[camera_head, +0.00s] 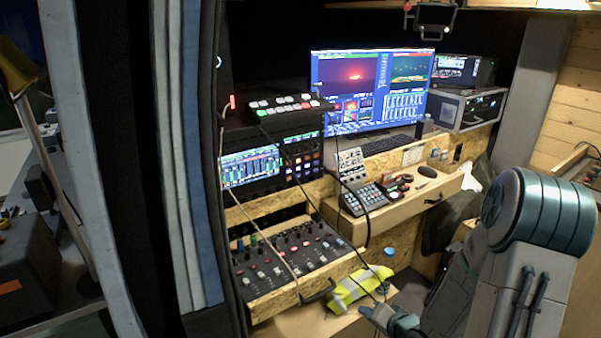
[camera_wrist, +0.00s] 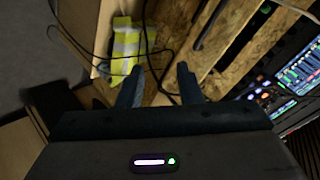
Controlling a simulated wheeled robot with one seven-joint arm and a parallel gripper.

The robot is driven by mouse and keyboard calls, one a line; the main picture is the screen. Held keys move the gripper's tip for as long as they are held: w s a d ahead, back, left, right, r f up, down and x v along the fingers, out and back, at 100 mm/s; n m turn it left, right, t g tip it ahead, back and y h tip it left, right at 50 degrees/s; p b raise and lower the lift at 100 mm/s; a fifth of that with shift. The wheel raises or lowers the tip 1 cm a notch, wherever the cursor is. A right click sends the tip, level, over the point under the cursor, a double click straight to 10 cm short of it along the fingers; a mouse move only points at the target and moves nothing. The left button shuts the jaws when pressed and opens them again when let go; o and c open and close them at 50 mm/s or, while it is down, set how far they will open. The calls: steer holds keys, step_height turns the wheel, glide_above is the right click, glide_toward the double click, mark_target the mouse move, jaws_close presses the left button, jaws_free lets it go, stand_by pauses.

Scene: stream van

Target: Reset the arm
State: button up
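My gripper shows in the wrist view (camera_wrist: 159,72) with its two fingers apart and nothing between them that it holds. In the head view my gripper (camera_head: 372,312) is low at the bottom centre, partly cut off by the frame edge, close to the wooden ledge and the yellow vest. My grey arm (camera_head: 520,260) rises at the right with its elbow bent high and its forearm running down to the left.
A yellow reflective vest (camera_head: 357,288) lies below the mixer panel (camera_head: 300,255); it also shows in the wrist view (camera_wrist: 126,45). A desk holds a keypad (camera_head: 362,198) and a large monitor (camera_head: 375,85). Loose black cables cross the area. A curtain (camera_head: 180,150) stands left.

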steer(key=s+d+r+n+g+h, duration=0.1)
steer(key=s+r+n+g+h, duration=0.15)
steer(key=r, duration=0.35)
steer(key=s+d+r+n+g+h, duration=0.1)
steer(key=s+d+r+h, duration=0.15)
steer(key=r, duration=0.45)
steer(key=s+a+r+n+g, duration=0.1)
steer(key=s+a+r, duration=0.2)
steer(key=s, duration=0.4)
steer(key=s+a+r+n+g, duration=0.2)
steer(key=s+a+r, duration=0.2)
steer(key=s, duration=0.3)
steer(key=shift+r+y, duration=0.3)
steer(key=shift+r, duration=0.2)
steer(key=shift+d, duration=0.1)
